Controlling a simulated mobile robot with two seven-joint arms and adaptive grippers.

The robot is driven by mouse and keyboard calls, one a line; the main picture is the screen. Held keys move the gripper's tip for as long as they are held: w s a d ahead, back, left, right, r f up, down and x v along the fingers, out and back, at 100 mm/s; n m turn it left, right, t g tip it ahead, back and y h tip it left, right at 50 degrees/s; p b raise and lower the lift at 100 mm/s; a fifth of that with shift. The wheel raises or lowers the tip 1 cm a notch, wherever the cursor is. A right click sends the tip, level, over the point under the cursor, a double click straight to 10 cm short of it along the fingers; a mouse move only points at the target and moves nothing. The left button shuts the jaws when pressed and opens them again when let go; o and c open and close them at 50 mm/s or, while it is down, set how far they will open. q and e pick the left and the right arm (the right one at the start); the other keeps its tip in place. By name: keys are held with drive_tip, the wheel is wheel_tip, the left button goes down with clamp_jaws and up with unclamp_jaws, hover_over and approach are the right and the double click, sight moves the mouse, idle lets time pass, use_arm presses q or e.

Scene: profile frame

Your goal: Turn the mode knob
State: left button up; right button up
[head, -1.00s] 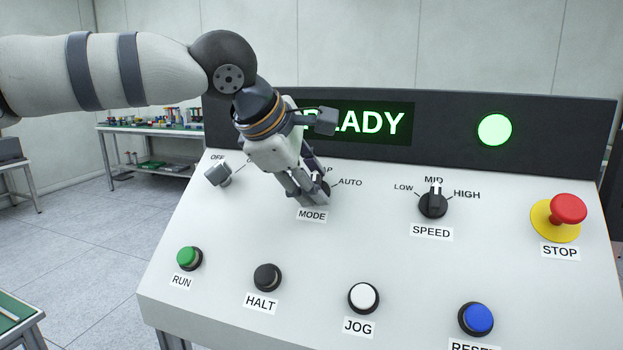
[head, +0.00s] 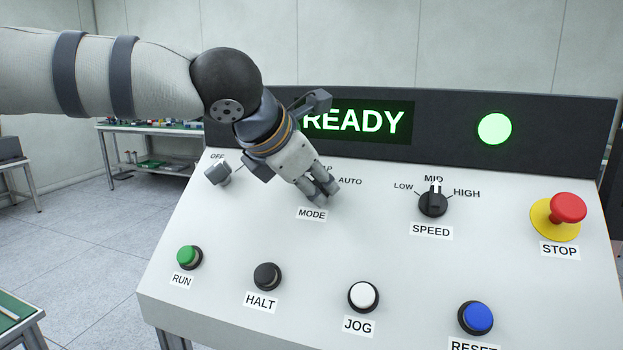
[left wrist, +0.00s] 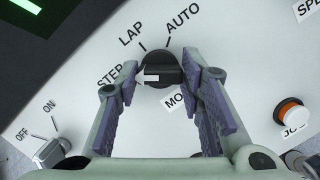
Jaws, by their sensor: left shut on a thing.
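The black mode knob (left wrist: 162,66) shows in the left wrist view, between the two fingers of my left gripper (head: 325,194). The fingers are shut on its sides. A white mark on the knob lies toward its left, on the STEP side. The LAP and AUTO labels are above it in that view, and the left finger partly covers the STEP side. In the head view the knob is hidden by the fingers, just above the MODE label (head: 312,214). My right gripper is not in view.
The sloped panel also carries an OFF/ON switch (head: 218,173) left of my gripper and a speed knob (head: 433,204) at MID. A red stop button (head: 568,209) is at the right. Several push buttons line the front. The lit READY display (head: 356,122) stands behind.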

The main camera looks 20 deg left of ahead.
use_arm(q)
drive_tip(key=shift+n, duration=0.4)
drive_tip(key=o, duration=1.2)
drive_tip(key=shift+c, duration=0.2)
drive_tip(key=v, duration=1.2)
